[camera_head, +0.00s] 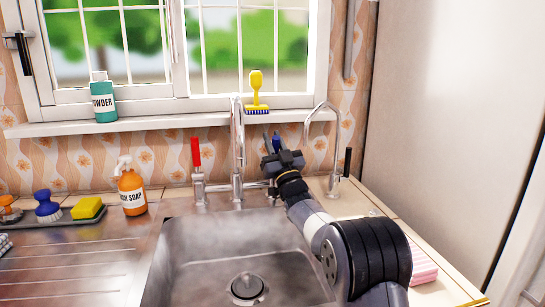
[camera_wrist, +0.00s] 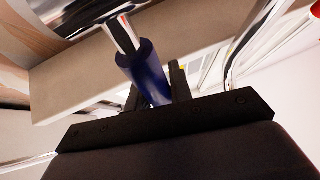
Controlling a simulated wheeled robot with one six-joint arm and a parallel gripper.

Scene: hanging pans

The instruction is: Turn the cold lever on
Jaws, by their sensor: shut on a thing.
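The cold lever has a blue handle (camera_head: 276,140) that shows just above my gripper (camera_head: 279,153) in the head view, on the right side of the main faucet (camera_head: 237,150). My gripper covers its lower part and its base. In the wrist view the blue handle (camera_wrist: 145,72) lies between my two dark fingers (camera_wrist: 156,88), with a shiny metal stem at its far end. My gripper is shut on this handle. The red-handled lever (camera_head: 196,153) stands upright on the left side of the faucet.
A second thin curved tap (camera_head: 334,135) with a black handle (camera_head: 347,162) stands close right of my gripper. The steel sink (camera_head: 195,250) lies below. An orange soap bottle (camera_head: 131,190) and a yellow sponge (camera_head: 87,208) stand left. A yellow brush (camera_head: 256,88) is on the windowsill.

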